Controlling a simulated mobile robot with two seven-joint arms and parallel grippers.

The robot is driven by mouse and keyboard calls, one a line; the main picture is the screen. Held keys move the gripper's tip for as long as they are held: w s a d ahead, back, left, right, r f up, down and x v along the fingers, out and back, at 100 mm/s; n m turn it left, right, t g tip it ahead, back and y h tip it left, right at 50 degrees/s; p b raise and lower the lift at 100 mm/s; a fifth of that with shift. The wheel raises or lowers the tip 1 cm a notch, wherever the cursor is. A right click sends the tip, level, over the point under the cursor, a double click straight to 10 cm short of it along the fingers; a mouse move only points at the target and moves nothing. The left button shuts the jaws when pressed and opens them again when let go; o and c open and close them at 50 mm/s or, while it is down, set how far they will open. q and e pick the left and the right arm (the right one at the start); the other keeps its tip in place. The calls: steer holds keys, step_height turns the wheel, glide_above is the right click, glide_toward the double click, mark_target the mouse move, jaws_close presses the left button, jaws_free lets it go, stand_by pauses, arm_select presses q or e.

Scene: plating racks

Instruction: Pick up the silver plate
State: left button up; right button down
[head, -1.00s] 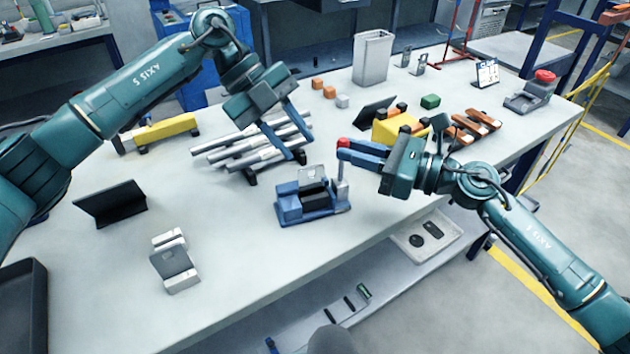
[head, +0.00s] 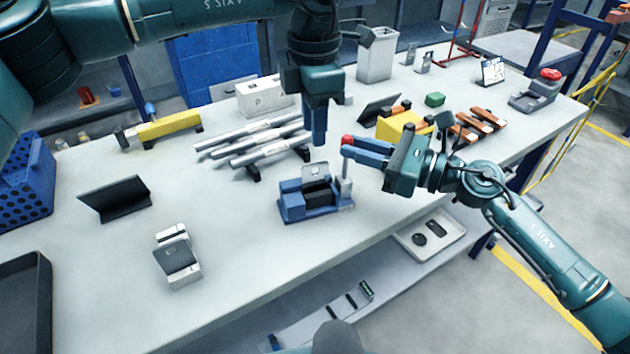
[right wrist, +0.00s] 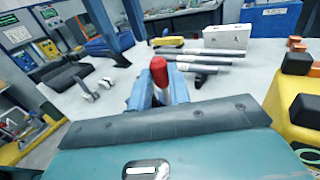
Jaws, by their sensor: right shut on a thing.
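A small silver plate (head: 314,169) stands upright in the blue clamp fixture (head: 295,207) at the middle of the table. My left gripper (head: 319,138) points down just above and behind it, apart from the plate as far as I can see. Its fingers are seen edge-on, so their gap is hidden. My right gripper (head: 352,150) is shut on the red-tipped lever (head: 346,142) at the fixture's right side. The lever's red knob (right wrist: 158,72) shows between the fingers in the right wrist view, where the silver plate cannot be made out.
A rack of silver bars (head: 250,142) lies behind and left of the fixture. A white box (head: 262,97) stands behind the rack. A grey plate on a small stand (head: 177,258) and a black tablet (head: 115,198) are at the left. The table front between stand and fixture is clear.

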mark_target(315, 164)
arm_select(q)
step_height(315, 164, down, 9)
steer(key=shift+d+f, duration=0.1)
stand_by(0.4)
steer(key=shift+c, duration=0.2)
jaws_close()
stand_by(0.3)
